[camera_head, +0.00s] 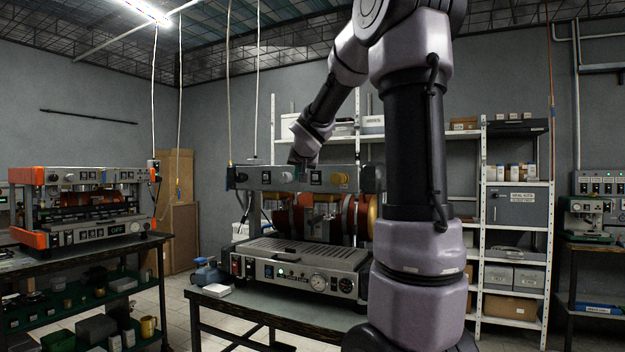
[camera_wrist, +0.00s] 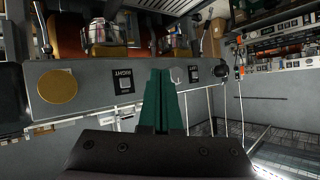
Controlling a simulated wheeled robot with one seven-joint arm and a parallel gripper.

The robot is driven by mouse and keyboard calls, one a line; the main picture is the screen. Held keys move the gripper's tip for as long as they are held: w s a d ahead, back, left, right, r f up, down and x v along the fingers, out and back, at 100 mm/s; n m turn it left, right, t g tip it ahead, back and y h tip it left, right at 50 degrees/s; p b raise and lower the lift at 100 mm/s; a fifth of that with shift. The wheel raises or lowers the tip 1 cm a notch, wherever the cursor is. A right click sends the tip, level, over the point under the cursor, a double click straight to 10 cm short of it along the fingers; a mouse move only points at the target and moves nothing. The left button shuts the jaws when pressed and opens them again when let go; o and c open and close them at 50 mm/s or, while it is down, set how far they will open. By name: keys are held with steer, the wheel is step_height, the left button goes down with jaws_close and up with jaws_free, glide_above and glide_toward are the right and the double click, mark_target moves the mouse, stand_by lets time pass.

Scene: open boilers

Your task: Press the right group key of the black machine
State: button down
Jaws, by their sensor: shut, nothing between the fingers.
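The black machine (camera_head: 300,262) stands on the middle bench, with a grey upper panel. The right group key is a black square plate marked RIGHT (camera_wrist: 123,82), which appears upside down in the wrist view. In the head view it shows on the panel (camera_head: 316,178), just right of my gripper (camera_head: 301,168). In the wrist view my gripper (camera_wrist: 165,73) has its two green fingers together and empty. Their tips lie over the panel between the RIGHT key and another key plate (camera_wrist: 193,75). I cannot tell whether the tips touch the panel.
A round gold disc (camera_wrist: 57,86) is on the panel beyond the RIGHT key. An orange-and-grey machine (camera_head: 85,205) stands on a bench at left. Shelves (camera_head: 515,185) with boxes stand behind at right. Cords hang from the ceiling left of my arm.

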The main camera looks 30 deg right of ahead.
mark_target(315, 177)
steer(key=shift+w+d, duration=0.9)
steer(key=shift+d, duration=0.3)
steer(key=shift+w+d, duration=0.85)
steer(key=shift+d, duration=0.3)
steer(key=shift+w+d, duration=0.9)
steer(key=shift+d, duration=0.3)
steer(key=shift+w+d, duration=0.25)
steer(key=shift+d, duration=0.05)
steer(key=shift+w+d, duration=0.3)
steer(key=shift+d, duration=0.05)
stand_by(0.4)
steer(key=shift+s+a, duration=0.55)
steer(key=shift+a, duration=0.1)
